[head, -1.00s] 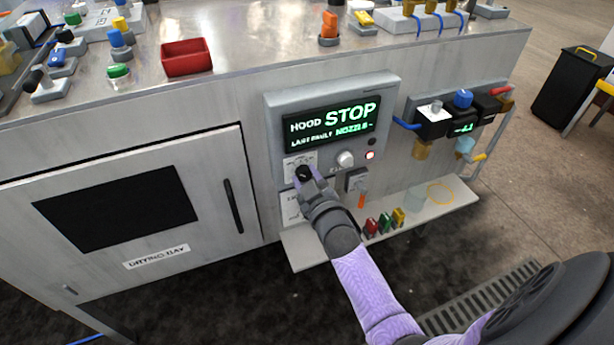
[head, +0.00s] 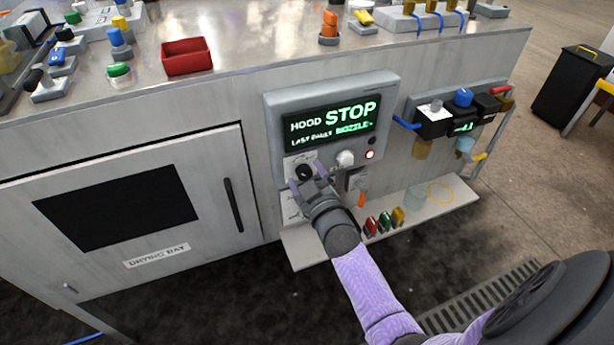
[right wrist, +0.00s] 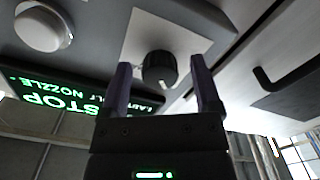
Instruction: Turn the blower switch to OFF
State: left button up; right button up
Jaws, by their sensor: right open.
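The black rotary knob (head: 304,172) sits on a white label plate on the grey control panel (head: 390,90). In the right wrist view the knob (right wrist: 159,69) shows a white pointer mark on its lower edge. My right gripper (head: 306,174) is open in front of the knob, its fingers apart on either side and holding nothing. In the wrist view both fingers (right wrist: 158,85) stand clear of the knob. The display (head: 331,120) reads HOOD STOP and LAST FAULT NOZZLE. The lettering on the knob's label is too small to read. My left gripper is not in view.
A white knob (head: 345,159) and a lit red button (head: 370,155) are right of the black knob. A shelf (head: 310,256) below holds small red, green and yellow items. The drying bay door handle (head: 233,205) is to the left.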

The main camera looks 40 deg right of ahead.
jog(key=shift+s+a, duration=0.1)
jog(key=shift+s, duration=0.2)
jog(key=p+v, duration=0.3)
jog(key=v, duration=0.6)
jog(key=shift+s+p, duration=0.15)
jog(key=shift+p, duration=0.25)
jog(key=shift+a, duration=0.1)
